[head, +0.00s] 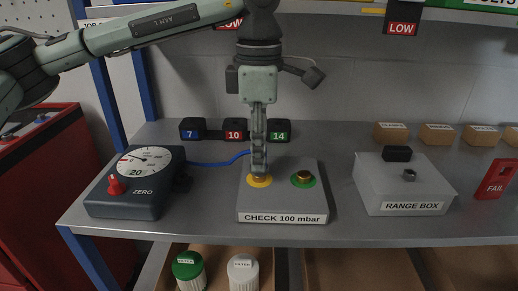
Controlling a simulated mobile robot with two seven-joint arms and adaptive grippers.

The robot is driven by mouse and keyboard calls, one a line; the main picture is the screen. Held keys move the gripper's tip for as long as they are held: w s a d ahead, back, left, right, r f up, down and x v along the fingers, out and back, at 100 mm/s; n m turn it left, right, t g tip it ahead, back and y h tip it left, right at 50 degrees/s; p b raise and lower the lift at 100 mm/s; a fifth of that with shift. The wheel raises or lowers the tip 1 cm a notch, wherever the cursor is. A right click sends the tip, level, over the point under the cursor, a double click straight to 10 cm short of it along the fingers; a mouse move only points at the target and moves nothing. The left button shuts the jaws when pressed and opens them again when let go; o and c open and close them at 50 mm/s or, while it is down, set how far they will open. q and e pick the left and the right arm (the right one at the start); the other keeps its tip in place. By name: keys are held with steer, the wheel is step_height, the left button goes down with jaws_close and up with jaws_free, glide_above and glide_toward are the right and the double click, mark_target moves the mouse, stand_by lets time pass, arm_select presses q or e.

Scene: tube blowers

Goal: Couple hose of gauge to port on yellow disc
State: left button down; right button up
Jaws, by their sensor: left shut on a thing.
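The gauge (135,183) is a dark box with a white dial and a red zero knob, at the left of the bench. Its blue hose (212,163) runs right to my left gripper. My left gripper (259,172) points straight down and is shut on the hose end, directly above the yellow disc (259,181). The fingers hide the hose end and the port, so I cannot tell whether the end is seated. The yellow disc lies on a grey box (282,199) labelled CHECK 100 mbar. A brass port on a green disc (303,180) stands to its right. My right gripper is not in view.
A grey RANGE BOX (405,185) stands at the right, with a red FAIL sign (497,179) beyond it. Blocks marked 7, 10 and 14 (234,130) stand behind the gripper. Small cardboard boxes (435,134) line the back right. Bench between the two grey boxes is clear.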

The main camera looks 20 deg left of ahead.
arm_select(q)
steer(key=shift+r, duration=0.1)
steer(key=c, duration=1.3)
jaws_free()
steer(key=shift+o, duration=0.2)
steer(key=shift+r, duration=0.1)
